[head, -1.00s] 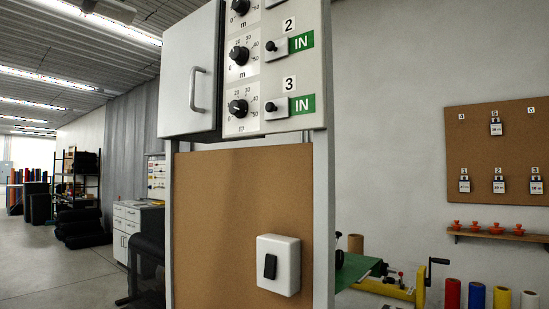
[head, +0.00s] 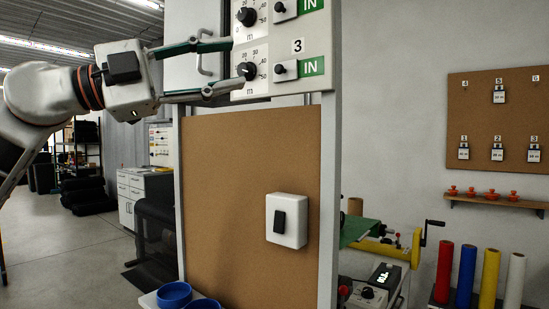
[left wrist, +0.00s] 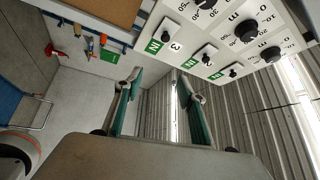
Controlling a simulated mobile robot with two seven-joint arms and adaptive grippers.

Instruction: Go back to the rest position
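My left gripper (head: 236,65) is in front of the upper control panel (head: 290,83) in the head view, its arm coming in from the left. Its two green-padded fingers are spread apart with nothing between them. The lower finger's tip overlaps the row 3 knob (head: 247,71) in the picture; I cannot tell whether it touches. In the left wrist view the fingers (left wrist: 160,82) are also apart and empty, with the panel (left wrist: 205,28) above them. The row 3 switch (head: 286,69) has a green IN label beside it. My right gripper is not in view.
A cabinet door with a handle (head: 205,60) stands behind the fingers. Below are a brown board (head: 225,200) with a white switch box (head: 287,220) and blue bowls (head: 174,294). Open floor (head: 60,250) lies left. Coloured rolls (head: 467,275) stand right.

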